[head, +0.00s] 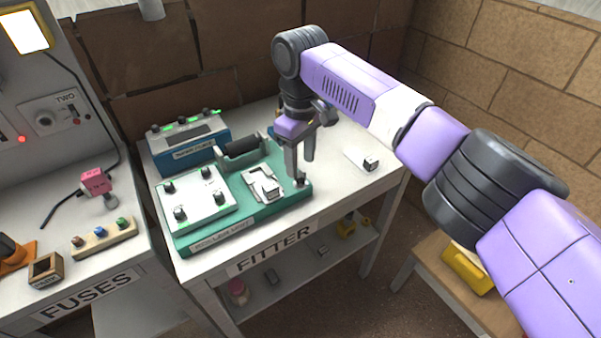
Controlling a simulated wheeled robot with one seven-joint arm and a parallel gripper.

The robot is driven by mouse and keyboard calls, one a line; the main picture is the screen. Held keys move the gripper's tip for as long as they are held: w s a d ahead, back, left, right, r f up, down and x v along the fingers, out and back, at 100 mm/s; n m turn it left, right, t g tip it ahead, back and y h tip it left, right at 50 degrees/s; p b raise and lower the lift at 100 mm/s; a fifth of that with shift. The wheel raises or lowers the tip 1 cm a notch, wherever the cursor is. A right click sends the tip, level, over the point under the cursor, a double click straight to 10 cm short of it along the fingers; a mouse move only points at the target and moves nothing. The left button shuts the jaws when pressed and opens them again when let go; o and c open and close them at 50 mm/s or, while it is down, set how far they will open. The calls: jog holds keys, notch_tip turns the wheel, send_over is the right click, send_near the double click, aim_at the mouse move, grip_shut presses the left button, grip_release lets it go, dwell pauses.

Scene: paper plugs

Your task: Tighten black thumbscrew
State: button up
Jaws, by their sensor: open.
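A teal unit (289,199) with a white panel (195,194) stands on the FITTER table. Several dark knobs sit at the panel's corners, among them a front one (180,213). A small dark knob, which looks like the black thumbscrew (300,182), is at the unit's right front corner. My gripper (300,168) points down at that corner, fingers apart, with nothing visible between them. The left finger is right above or beside the knob; I cannot tell whether they touch. A pale grey bracket-like part (263,185) lies on the unit left of my gripper.
A blue box with green lights (188,142) stands behind the unit. A small white and black block (370,163) lies on the table's right side, with clear tabletop around it. The FUSES bench (110,262) is at left, a pink-headed tool (96,181) above it.

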aim_at(301, 174)
jog(key=n+p, duration=0.1)
jog(key=n, duration=2.2)
jog(key=shift+p, duration=0.3)
jog(key=shift+f, duration=0.15)
jog(key=shift+f+b, duration=0.9)
jog(key=shift+f, duration=1)
